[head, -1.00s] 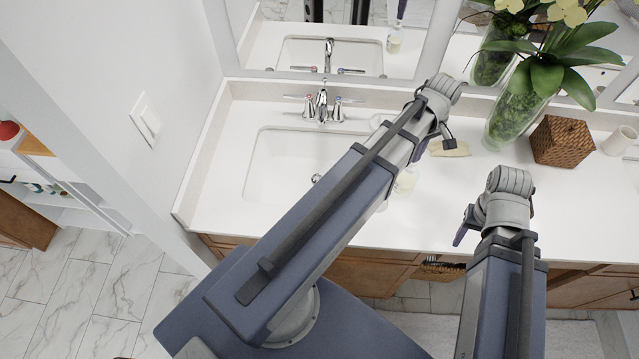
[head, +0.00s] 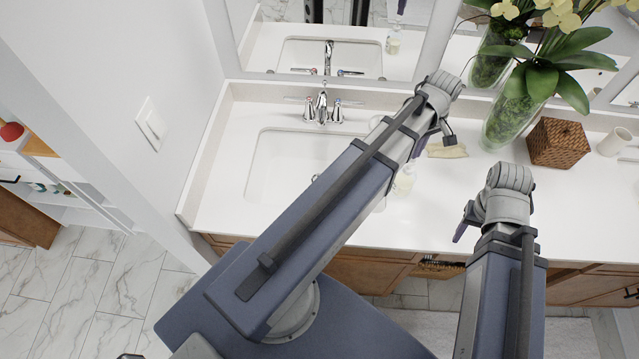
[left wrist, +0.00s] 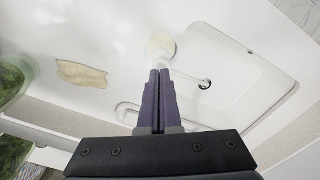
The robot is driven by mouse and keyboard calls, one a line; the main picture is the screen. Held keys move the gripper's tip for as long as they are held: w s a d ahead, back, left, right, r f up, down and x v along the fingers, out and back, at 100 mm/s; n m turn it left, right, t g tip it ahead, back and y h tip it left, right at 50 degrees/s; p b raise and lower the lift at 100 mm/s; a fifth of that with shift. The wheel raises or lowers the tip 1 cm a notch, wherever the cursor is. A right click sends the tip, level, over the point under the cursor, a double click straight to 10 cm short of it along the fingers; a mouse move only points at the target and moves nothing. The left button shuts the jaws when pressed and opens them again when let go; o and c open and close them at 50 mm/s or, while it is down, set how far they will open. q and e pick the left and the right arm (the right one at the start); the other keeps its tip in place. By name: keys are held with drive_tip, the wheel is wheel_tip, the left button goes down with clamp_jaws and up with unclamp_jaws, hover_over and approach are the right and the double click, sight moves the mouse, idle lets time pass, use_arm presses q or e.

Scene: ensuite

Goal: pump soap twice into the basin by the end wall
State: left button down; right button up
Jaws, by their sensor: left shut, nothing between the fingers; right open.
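The basin by the end wall (head: 275,165) is a white sunken sink under a chrome faucet (head: 321,108). It also shows at the right of the left wrist view (left wrist: 255,80). A pale soap bottle (head: 404,182) stands on the counter right of the basin, partly hidden by my left arm. The left wrist view shows the bottle from above (left wrist: 160,43), just beyond the fingertips of my left gripper (left wrist: 159,74). Those fingers are shut and empty; I cannot tell whether they touch the pump. My right gripper (head: 463,228) is open, over the counter's front edge, its fingers mostly hidden.
A tan cloth (head: 447,150) lies on the counter behind the bottle. A glass vase with flowers (head: 512,115), a woven box (head: 558,142) and a white cup (head: 614,142) stand farther right. A side wall with a switch plate (head: 151,124) bounds the left. A mirror stands behind.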

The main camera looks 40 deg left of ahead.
use_arm(q)
wheel_tip(320, 180, up, 6)
drive_tip(key=p, duration=0.6)
idle(0.5)
drive_tip(key=s+d+f+m+b, duration=0.5)
drive_tip(key=s+f+m+b, duration=0.2)
drive_tip(key=m+b, duration=0.1)
drive_tip(key=s+d+f+m+y+b, duration=0.1)
drive_tip(key=s+d+f+m+b, duration=0.4)
drive_tip(key=s+f+m+b, duration=0.2)
drive_tip(key=shift+s+d+f+m+b, duration=0.15)
drive_tip(key=shift+d+f+m+b, duration=0.15)
drive_tip(key=shift+f+m, duration=0.5)
